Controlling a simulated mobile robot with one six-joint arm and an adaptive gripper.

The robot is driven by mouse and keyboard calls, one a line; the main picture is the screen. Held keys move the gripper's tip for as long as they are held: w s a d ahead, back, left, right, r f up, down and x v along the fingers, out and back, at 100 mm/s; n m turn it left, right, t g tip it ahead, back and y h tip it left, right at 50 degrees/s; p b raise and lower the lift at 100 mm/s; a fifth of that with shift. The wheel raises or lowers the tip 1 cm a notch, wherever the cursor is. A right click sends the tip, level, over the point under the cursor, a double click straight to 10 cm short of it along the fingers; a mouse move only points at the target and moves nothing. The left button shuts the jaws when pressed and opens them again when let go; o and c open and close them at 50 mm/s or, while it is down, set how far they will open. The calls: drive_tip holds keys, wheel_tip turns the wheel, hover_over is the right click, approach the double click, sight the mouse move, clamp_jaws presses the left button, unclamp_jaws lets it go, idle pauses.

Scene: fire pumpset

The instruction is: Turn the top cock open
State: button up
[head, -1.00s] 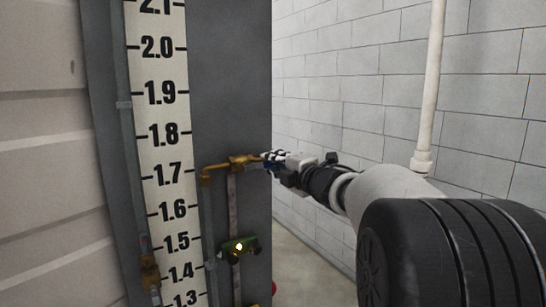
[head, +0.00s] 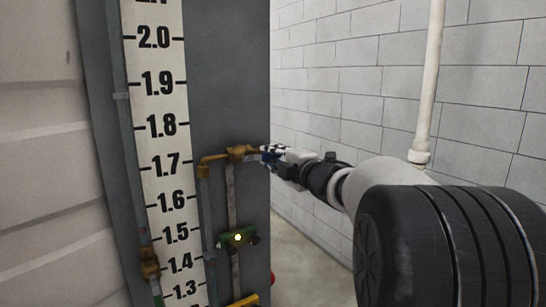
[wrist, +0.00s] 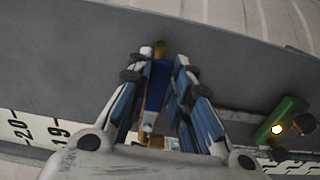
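The top cock (head: 240,153) is a brass fitting at the end of a bent brass pipe, high on the grey panel. In the wrist view its brass end (wrist: 158,50) shows beyond a blue lever (wrist: 156,85). My gripper (head: 268,153) is at the right of the cock in the head view. In the wrist view my gripper (wrist: 159,68) has one finger on each side of the blue lever, close to it. I cannot tell whether the fingers press on it. My gripper hides part of the lever in the head view.
A green-handled cock (head: 238,238) is below, and it shows at the right in the wrist view (wrist: 280,122). A yellow handle (head: 243,300) is at the bottom. The numbered scale (head: 157,100) stands left. A block wall (head: 350,90) with a white pipe (head: 430,80) is right.

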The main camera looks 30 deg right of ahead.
drive_tip(key=shift+o, duration=1.4)
drive_tip(key=s, duration=1.2)
drive_tip(key=shift+d, duration=0.2)
drive_tip(key=shift+f, duration=0.1)
